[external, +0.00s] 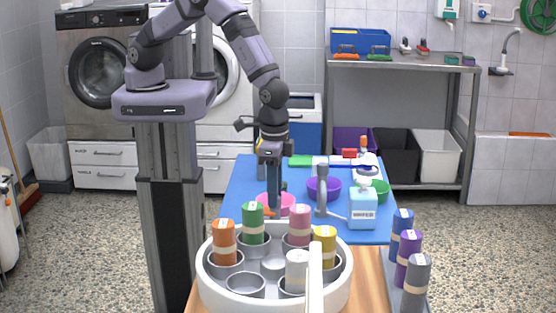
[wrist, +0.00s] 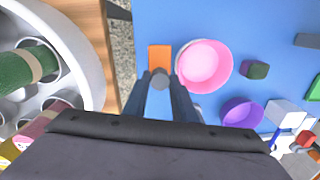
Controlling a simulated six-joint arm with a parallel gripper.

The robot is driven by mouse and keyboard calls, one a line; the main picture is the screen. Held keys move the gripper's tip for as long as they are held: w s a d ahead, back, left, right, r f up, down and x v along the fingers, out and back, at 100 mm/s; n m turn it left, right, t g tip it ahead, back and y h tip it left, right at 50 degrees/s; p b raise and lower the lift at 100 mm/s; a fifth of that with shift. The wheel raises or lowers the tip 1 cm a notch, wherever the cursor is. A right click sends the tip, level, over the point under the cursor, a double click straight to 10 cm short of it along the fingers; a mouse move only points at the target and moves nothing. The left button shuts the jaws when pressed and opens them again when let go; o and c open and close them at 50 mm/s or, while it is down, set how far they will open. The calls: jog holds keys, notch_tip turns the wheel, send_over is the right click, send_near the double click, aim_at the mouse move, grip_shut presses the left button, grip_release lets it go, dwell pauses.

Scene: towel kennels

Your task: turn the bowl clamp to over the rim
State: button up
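The pink bowl (wrist: 205,66) stands on the blue table mat; it also shows in the external view (external: 283,201). An orange piece (wrist: 160,57), which looks like the bowl clamp, lies just left of the bowl in the wrist view, beside the rim and not over it. A round grey knob (wrist: 160,79) is at its near end. My gripper (wrist: 161,84) points down with its fingers apart, one on each side of the knob. I cannot tell whether they press on it.
A white round carousel (external: 207,278) with several coloured rolls is close in front.

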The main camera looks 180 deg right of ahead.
jog(key=shift+m, duration=0.3)
jog(key=m+b, duration=0.1)
jog(key=m, duration=0.2)
jog(key=shift+m, duration=0.3)
jog(key=m+b, duration=0.1)
jog(key=m, duration=0.3)
jog(key=shift+m, duration=0.3)
jog(key=m+b, duration=0.1)
jog(key=m, duration=0.8)
dwell(0.3)
jog(key=o, duration=1)
jog(key=shift+o, duration=0.2)
jog(key=shift+r+b, duration=0.15)
jog(key=shift+b, duration=0.2)
